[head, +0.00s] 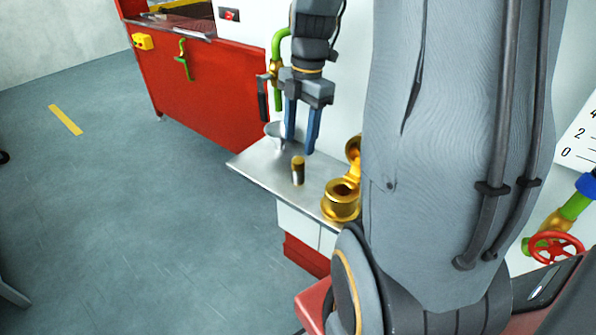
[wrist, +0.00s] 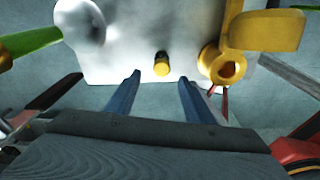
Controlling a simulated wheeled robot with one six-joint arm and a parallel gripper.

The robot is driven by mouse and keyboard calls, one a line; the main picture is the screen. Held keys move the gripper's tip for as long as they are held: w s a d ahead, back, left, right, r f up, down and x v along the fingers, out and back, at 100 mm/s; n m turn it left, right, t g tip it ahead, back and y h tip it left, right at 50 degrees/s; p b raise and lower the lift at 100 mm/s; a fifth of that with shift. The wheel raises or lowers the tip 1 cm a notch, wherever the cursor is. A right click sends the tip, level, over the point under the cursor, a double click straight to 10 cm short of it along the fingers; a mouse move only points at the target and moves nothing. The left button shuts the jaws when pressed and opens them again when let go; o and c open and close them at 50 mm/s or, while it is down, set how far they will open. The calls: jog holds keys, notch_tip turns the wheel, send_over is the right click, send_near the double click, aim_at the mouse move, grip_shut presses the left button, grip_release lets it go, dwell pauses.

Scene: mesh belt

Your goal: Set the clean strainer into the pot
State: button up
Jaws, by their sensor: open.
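A small upright cylinder with a gold top and darker body, seemingly the strainer (head: 298,172), stands on the metal shelf. It also shows in the wrist view (wrist: 162,68), just beyond the gap between my fingertips. The gold pot (head: 341,207) stands to its right at the shelf's edge, with its mouth uncovered and its lid (head: 353,150) swung up. The pot also shows in the wrist view (wrist: 212,65). My gripper (head: 300,146) points down with two blue fingers apart and nothing between them. It is above the shelf, apart from the strainer.
The metal shelf (head: 252,165) is bare around the strainer. A pale bowl-like funnel (wrist: 82,22) sits under a green pipe (head: 276,97) at the left. A red cabinet (head: 215,95) stands behind. My arm hides part of the right side.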

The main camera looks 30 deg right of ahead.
aim_at(299, 160)
jog(key=shift+s+a+f+p, duration=0.1)
jog(key=shift+f+p, duration=0.25)
jog(key=shift+f, duration=1.15)
jog(key=shift+s+a+f+p, duration=0.1)
jog(key=shift+f+p, duration=0.25)
jog(key=shift+f, duration=1.15)
jog(key=c, duration=1.2)
jog(key=shift+r, duration=0.15)
